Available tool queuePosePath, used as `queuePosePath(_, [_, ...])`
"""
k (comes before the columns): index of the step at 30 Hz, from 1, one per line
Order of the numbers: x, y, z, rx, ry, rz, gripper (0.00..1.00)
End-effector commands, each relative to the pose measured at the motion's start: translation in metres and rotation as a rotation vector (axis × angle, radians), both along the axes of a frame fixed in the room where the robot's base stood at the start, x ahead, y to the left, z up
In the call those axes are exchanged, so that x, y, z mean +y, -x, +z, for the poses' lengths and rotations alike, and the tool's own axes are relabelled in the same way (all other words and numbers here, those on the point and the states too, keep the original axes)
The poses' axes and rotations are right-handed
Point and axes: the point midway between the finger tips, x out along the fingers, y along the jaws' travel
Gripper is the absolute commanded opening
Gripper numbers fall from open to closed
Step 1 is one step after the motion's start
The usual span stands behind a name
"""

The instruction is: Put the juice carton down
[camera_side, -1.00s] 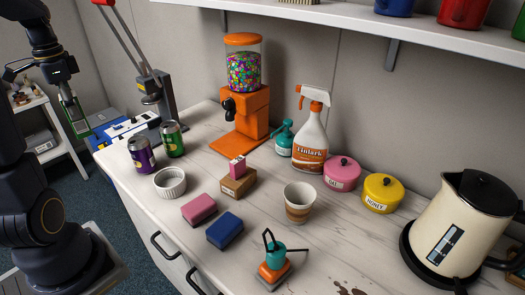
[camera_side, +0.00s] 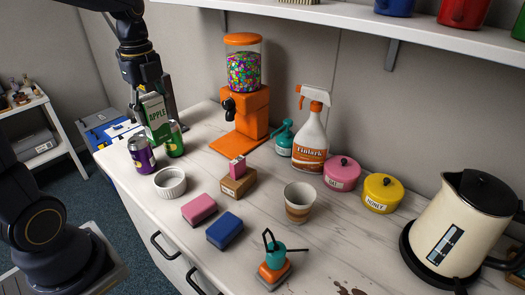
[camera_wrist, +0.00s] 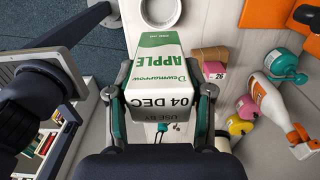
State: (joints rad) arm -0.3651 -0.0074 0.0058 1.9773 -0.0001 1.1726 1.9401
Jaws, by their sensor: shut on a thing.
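The juice carton (camera_side: 154,117) is white and green with "APPLE" on its side. In the side view it is upright, close to a purple can (camera_side: 141,154) and a green can (camera_side: 174,140) at the counter's left end, and overlaps the green can. My gripper (camera_side: 149,92) is shut on its upper part from above. In the wrist view the carton (camera_wrist: 155,65) sits between both fingers of my gripper (camera_wrist: 158,100), with "04 DEC" on the near face. Whether its base touches the counter cannot be told.
A white ramekin (camera_side: 170,182) stands in front of the cans. An orange candy dispenser (camera_side: 245,105) is to the right. A wooden block (camera_side: 238,186), pink sponge (camera_side: 199,209) and blue sponge (camera_side: 225,230) lie nearer. Bare counter (camera_side: 205,165) shows between ramekin and dispenser.

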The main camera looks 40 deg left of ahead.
Motion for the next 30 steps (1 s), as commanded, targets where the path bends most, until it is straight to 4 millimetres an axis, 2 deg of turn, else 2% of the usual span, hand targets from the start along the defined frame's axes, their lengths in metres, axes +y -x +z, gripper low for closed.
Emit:
queuePosePath(9, [0.0,0.0,-0.043,0.002,0.0,-0.004,0.08])
queuePosePath(13, [0.002,-0.007,-0.053,0.001,0.0,-0.003,0.08])
queuePosePath(17, [0.009,-0.033,-0.066,0.002,0.001,-0.003,0.08])
queuePosePath(24, [0.026,-0.094,-0.098,0.004,0.001,-0.002,0.08])
queuePosePath(30, [0.034,-0.121,-0.134,0.001,-0.001,-0.002,0.08])
